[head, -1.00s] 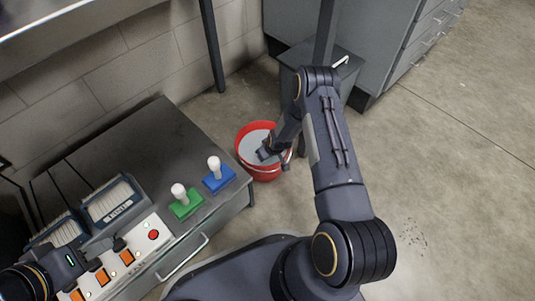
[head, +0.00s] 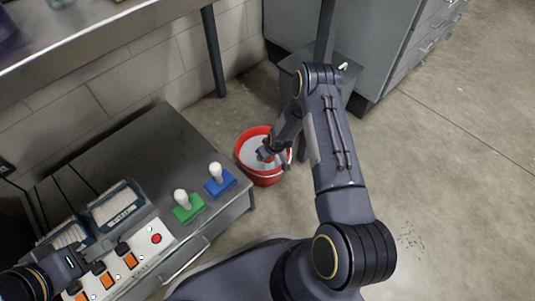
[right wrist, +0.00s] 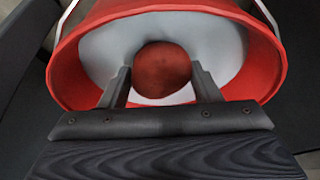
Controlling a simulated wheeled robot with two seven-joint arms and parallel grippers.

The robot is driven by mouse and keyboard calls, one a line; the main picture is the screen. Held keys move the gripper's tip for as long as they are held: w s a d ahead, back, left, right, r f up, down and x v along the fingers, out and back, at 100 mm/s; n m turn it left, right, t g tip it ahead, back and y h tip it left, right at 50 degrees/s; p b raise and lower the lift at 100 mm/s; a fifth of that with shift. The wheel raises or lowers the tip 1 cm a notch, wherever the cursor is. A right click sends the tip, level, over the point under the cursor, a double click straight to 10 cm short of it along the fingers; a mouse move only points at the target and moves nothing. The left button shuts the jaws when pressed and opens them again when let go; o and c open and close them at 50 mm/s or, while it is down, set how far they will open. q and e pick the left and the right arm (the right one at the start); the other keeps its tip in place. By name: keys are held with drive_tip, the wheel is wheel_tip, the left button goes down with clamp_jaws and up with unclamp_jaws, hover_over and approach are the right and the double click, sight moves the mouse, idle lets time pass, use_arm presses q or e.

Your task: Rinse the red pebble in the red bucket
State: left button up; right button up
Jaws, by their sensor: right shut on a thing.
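The red bucket (head: 262,178) stands on the floor just right of the low grey cabinet, with pale water (head: 251,148) inside. My right arm reaches over it, and my right gripper (head: 266,154) is inside its rim. In the right wrist view the fingers are shut on the dark red, round pebble (right wrist: 163,68), with the red bucket (right wrist: 262,70) around it. I cannot tell whether the pebble touches the water. My left gripper (head: 70,262) is at the lower left, by the control panel; its fingers cannot be made out.
The cabinet top (head: 140,150) carries a green-based knob (head: 187,207), a blue-based knob (head: 219,180), card boxes (head: 116,206) and a switch panel (head: 155,238) with a red button. A table leg (head: 213,50) and grey drawers (head: 385,45) stand behind the bucket. Floor at right is clear.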

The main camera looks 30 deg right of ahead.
drive_tip(key=shift+r+p, duration=0.6)
drive_tip(key=shift+r, duration=0.55)
idle(5.8)
drive_tip(key=shift+r+p, duration=2.35)
drive_tip(key=shift+r, duration=1.5)
